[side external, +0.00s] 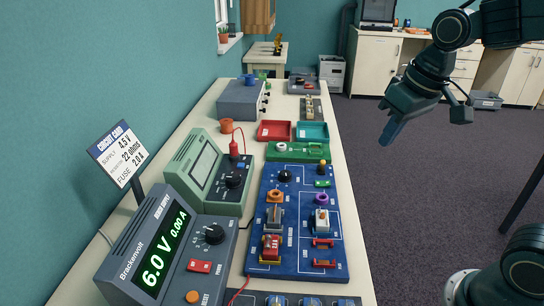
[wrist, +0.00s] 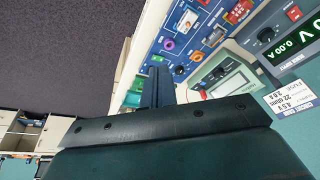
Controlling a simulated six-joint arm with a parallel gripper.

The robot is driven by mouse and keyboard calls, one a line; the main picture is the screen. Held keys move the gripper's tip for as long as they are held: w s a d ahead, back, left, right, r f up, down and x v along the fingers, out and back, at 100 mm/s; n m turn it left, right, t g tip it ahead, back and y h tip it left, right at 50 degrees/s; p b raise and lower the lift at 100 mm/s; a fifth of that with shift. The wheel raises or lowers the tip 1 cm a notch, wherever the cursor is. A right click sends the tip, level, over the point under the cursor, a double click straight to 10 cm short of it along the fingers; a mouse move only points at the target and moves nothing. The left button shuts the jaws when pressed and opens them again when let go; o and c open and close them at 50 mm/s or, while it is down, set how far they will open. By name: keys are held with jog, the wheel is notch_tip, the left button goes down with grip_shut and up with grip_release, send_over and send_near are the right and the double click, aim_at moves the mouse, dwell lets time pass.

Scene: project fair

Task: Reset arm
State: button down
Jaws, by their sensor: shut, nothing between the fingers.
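My gripper (side external: 388,138) hangs in the air at the upper right of the side view, to the right of the bench and with the carpet behind it. Its fingers are together, point downward and hold nothing. In the wrist view the fingers (wrist: 158,88) also show closed, with the bench beyond them. The blue circuit board (side external: 296,228) lies on the bench, carrying a black knob, orange and purple rings and red parts. My gripper is clear of it and touches nothing.
The bench (side external: 352,262) also holds a power supply (side external: 150,255) reading 6.0 V and 0.00 A, a green meter (side external: 205,165), a circuit card (side external: 117,153), a red tray (side external: 274,131) and a teal tray (side external: 312,132). Carpet (side external: 400,200) lies open to the right.

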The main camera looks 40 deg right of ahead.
jog(key=s+n+t, duration=0.1)
jog(key=s+t, duration=0.1)
jog(key=s, duration=0.8)
jog(key=shift+s+a+f, duration=0.3)
jog(key=shift+s+a, duration=0.1)
jog(key=shift+a, duration=0.05)
